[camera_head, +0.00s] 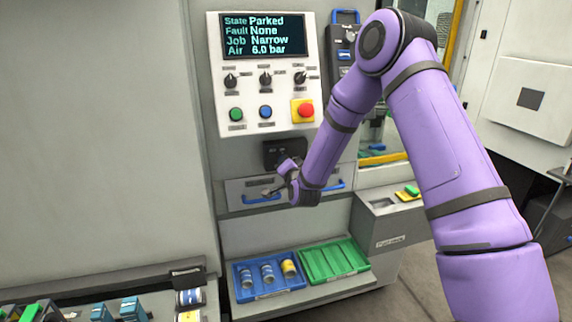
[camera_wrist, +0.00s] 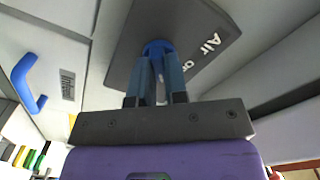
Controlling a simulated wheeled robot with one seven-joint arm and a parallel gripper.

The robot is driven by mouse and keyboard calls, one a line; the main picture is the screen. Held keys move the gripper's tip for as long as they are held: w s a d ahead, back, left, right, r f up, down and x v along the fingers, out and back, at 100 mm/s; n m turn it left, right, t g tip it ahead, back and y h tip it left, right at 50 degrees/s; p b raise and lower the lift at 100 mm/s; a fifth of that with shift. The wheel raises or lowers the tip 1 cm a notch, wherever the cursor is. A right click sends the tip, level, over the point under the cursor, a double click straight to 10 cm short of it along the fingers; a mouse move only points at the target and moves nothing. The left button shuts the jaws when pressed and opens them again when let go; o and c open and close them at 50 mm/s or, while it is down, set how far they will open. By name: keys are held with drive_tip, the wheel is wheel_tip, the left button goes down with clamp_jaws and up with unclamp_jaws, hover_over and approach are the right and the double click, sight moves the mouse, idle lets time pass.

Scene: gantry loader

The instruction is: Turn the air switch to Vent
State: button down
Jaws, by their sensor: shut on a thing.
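The air switch is a blue knob (camera_wrist: 157,46) on a dark grey plate (camera_wrist: 187,25) with white lettering starting "Air o"; the rest of the lettering is cut off from my sight. My gripper (camera_wrist: 154,75) is shut on the blue knob in the wrist view, its two fingers on either side of it. In the head view the dark plate (camera_head: 274,154) sits below the white control panel, and my wrist partly covers it. The knob is hidden there. The display (camera_head: 263,36) reads State Parked, Fault None, Job Narrow, Air 6.0 bar.
A drawer front (camera_head: 235,187) with blue handles lies just below the plate. The control panel (camera_head: 248,80) carries dials, buttons and a red stop button (camera_head: 305,110). Blue (camera_head: 245,290) and green (camera_head: 318,274) trays stand below, the blue one holding cylinders.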

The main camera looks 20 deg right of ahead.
drive_tip(key=m, duration=0.8)
drive_tip(key=shift+d+f, duration=0.1)
idle(0.4)
drive_tip(key=c, duration=1.1)
unclamp_jaws()
drive_tip(key=shift+c, duration=0.2)
drive_tip(key=s, duration=1.1)
drive_tip(key=shift+w, duration=0.1)
